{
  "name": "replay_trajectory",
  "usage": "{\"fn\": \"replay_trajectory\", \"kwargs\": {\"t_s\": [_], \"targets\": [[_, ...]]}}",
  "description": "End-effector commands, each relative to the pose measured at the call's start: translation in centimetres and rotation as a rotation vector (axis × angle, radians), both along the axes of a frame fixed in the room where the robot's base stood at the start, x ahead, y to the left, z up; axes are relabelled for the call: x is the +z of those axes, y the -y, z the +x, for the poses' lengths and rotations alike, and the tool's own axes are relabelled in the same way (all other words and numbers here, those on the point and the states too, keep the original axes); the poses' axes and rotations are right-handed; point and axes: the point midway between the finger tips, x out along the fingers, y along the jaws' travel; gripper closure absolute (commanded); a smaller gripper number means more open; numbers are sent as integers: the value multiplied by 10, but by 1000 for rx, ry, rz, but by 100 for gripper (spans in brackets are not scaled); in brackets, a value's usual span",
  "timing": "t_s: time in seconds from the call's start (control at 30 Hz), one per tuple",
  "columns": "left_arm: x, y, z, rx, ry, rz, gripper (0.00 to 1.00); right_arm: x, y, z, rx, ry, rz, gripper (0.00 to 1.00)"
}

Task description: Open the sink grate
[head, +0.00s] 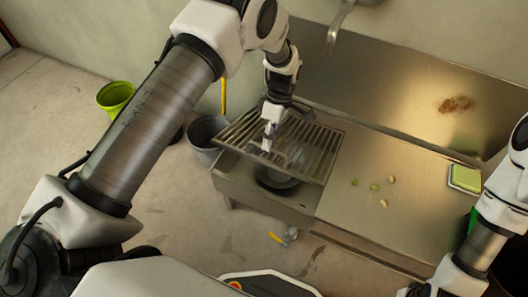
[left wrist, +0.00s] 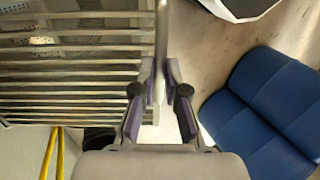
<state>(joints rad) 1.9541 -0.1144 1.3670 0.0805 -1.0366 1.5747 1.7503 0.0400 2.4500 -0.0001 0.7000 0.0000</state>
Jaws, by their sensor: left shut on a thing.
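The sink grate (head: 312,137), a frame of parallel metal bars, lies over the sink basin (head: 240,178) at the left end of the steel counter. Its front edge looks raised above the basin rim, and a dark round bowl or pot (head: 281,178) shows below it. My left gripper (head: 267,146) is shut on the grate's front edge. In the left wrist view, the edge bar runs between the fingers of my left gripper (left wrist: 162,88), with the grate's bars (left wrist: 70,75) to the left. My right arm shows at the right edge; its gripper is out of view.
The steel counter (head: 360,220) holds several small green and pale pieces and a green sponge (head: 465,178). A faucet (head: 338,22) hangs behind. A grey bucket (head: 204,135) and a lime bin (head: 114,96) stand left.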

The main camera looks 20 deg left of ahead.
Motion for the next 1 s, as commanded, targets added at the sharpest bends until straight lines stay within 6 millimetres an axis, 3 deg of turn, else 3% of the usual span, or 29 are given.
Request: {"fn": "replay_trajectory", "kwargs": {"t_s": [0.03,0.1,0.3,0.5,0.87,0.9,1.0], "targets": [[15,0,10,0,13,-1,100,11,0,0,0,0,0,60],[25,1,20,0,13,0,100,16,0,0,0,0,0,60],[45,1,42,-1,17,-1,100,23,0,0,0,0,0,60],[53,2,52,-1,18,-1,100,26,0,0,0,0,0,60],[53,2,53,-1,17,-1,100,25,0,0,0,0,0,60],[53,2,53,-1,17,-1,100,25,0,0,0,0,0,64],[53,2,53,-1,17,-1,100,25,0,0,20,0,0,99]]}}
